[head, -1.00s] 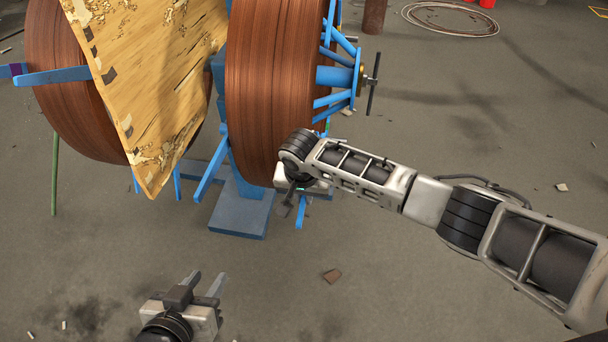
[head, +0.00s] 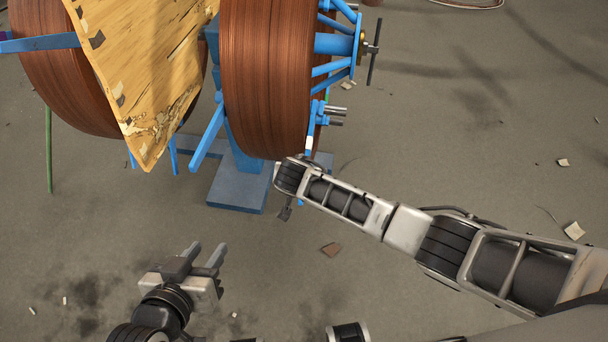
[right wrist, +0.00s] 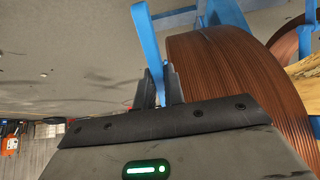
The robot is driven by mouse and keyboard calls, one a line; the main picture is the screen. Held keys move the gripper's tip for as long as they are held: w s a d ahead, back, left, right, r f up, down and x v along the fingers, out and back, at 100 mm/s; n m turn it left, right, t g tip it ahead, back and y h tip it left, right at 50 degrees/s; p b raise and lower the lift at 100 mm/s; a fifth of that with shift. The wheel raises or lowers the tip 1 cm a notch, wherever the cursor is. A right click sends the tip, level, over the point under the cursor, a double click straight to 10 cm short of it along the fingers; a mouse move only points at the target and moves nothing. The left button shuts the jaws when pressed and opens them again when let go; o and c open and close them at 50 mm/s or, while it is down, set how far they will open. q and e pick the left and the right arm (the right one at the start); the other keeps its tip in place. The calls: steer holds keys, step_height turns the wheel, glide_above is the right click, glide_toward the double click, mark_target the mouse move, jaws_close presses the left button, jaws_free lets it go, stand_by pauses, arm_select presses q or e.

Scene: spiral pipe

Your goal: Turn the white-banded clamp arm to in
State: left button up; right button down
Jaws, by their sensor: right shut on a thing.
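The white-banded clamp arm (head: 311,122) is a narrow blue bar at the near right rim of the brown spiral pipe coil (head: 265,80); its white band shows low on it in the head view. In the head view the right wrist and coil hide much of that gripper. My left gripper (head: 206,254) is open and empty, low over the floor.
A blue stand base (head: 237,190) is on the floor under the coil. A blue spoked hub with a dark handle (head: 373,50) sticks out to the right. A worn yellow panel (head: 140,70) hangs at the left. The floor right of the coil is mostly clear.

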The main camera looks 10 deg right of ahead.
steer(key=c, duration=1.5)
jaws_free()
steer(key=shift+s+r, duration=0.15)
steer(key=shift+r, duration=0.1)
steer(key=p+v, duration=0.2)
steer(key=v, duration=0.4)
steer(key=shift+s+a+r+p, duration=0.1)
steer(key=shift+s+r+p, duration=0.1)
steer(key=shift+r+p, duration=0.15)
arm_select(q)
steer(key=shift+s+a+r+m+y+p, duration=0.15)
steer(key=shift+a+r+m+y+p, duration=0.2)
steer(key=shift+r+p, duration=0.3)
arm_select(e)
steer(key=v, duration=0.8)
steer(key=shift+s+r, duration=0.2)
